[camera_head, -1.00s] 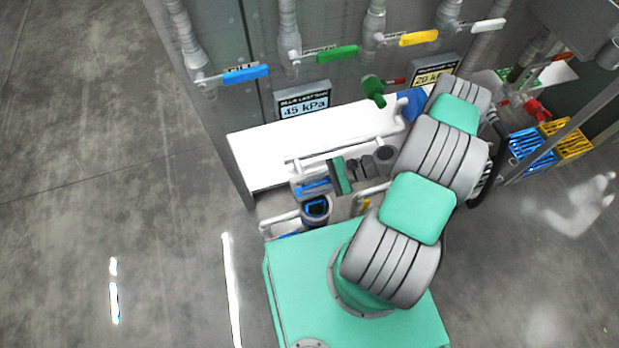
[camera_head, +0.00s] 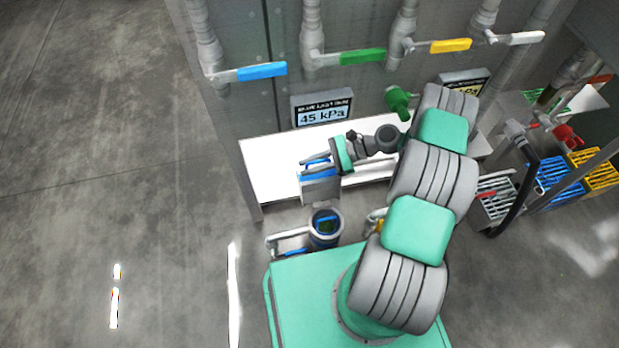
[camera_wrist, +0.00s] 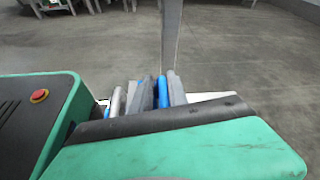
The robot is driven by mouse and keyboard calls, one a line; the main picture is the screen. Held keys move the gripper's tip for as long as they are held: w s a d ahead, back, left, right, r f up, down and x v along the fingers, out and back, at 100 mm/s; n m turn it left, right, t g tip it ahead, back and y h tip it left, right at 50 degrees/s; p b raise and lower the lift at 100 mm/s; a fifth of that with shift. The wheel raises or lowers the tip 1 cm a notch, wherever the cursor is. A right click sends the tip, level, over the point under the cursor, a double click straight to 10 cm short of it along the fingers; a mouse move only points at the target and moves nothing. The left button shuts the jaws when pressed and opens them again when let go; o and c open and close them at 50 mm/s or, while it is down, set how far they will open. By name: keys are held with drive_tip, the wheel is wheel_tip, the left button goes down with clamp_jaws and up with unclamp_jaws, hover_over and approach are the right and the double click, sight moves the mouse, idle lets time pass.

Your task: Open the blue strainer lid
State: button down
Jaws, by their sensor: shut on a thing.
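The blue-rimmed strainer (camera_head: 325,229) stands upright on a grey pipe beside the white bench in the head view. Its round top shows a dark interior with blue and a little green in it. My gripper (camera_head: 312,166) is above it in the picture, apart from it, pointing left over the bench. It is shut on a blue bar (camera_head: 317,161) with a grey body (camera_head: 320,189) below it; I cannot tell whether this is the lid. In the wrist view the blue bar (camera_wrist: 162,91) shows between the grey fingers of my gripper (camera_wrist: 160,94).
The white bench (camera_head: 270,170) lies under my arm against the grey wall. Blue (camera_head: 262,71), green (camera_head: 362,56) and yellow (camera_head: 450,46) valve handles line the wall above a 45 kPa display (camera_head: 322,108). Blue (camera_head: 558,178) and yellow (camera_head: 590,165) crates stand at right. Floor at left is clear.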

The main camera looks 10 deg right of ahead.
drive_tip(key=shift+w+d+f, duration=0.2)
drive_tip(key=shift+w, duration=0.25)
drive_tip(key=c, duration=1.5)
unclamp_jaws()
drive_tip(key=shift+s, duration=0.1)
drive_tip(key=v, duration=0.2)
drive_tip(key=p+v, duration=0.1)
drive_tip(key=v, duration=0.3)
drive_tip(key=shift+a+r+p, duration=0.15)
drive_tip(key=shift+r+p, duration=0.15)
drive_tip(key=shift+p, duration=0.1)
drive_tip(key=shift+d+r+p, duration=0.2)
drive_tip(key=shift+d+p, duration=0.45)
drive_tip(key=shift+p, duration=0.15)
drive_tip(key=shift+d, duration=0.35)
